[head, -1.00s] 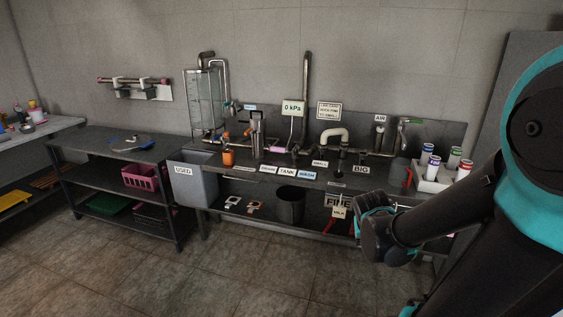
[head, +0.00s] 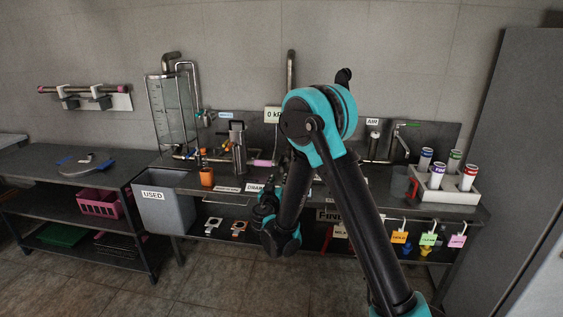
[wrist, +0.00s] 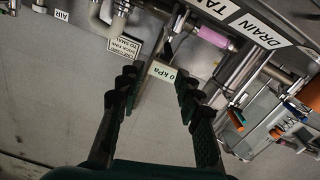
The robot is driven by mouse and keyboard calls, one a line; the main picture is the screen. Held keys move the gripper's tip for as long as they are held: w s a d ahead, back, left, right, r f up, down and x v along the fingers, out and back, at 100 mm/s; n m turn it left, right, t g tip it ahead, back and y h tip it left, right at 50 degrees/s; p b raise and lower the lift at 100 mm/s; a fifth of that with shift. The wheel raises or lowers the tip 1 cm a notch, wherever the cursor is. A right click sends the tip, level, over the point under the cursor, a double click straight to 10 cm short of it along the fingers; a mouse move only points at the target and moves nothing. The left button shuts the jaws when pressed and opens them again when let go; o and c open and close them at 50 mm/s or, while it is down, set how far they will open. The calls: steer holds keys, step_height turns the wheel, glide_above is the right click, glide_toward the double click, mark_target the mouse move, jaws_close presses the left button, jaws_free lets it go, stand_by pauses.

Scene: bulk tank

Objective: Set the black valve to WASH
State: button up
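My gripper (wrist: 157,79) is open and empty in the wrist view, with one finger on each side of the white 0 kPa sign (wrist: 162,72). A small dark lever (wrist: 168,48) shows beyond the fingertips, left of the pink handle (wrist: 213,37). I cannot tell if it is the black valve. The TANK label (wrist: 222,8) and DRAIN label (wrist: 262,31) are at the upper right. No WASH label is readable. In the head view, my arm covers the middle of the bench, and the DRAIN label (head: 255,187) shows left of it.
A grey USED bin (head: 165,208) stands at the bench's left. A white rack (head: 447,190) with capped tubes is at the right. Coloured tags hang along the right front edge.

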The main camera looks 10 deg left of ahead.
steer(key=w, duration=1.1)
steer(key=w+a, duration=0.1)
steer(key=w, duration=0.5)
steer(key=shift+w+f, duration=0.1)
steer(key=shift+c, duration=0.5)
jaws_close()
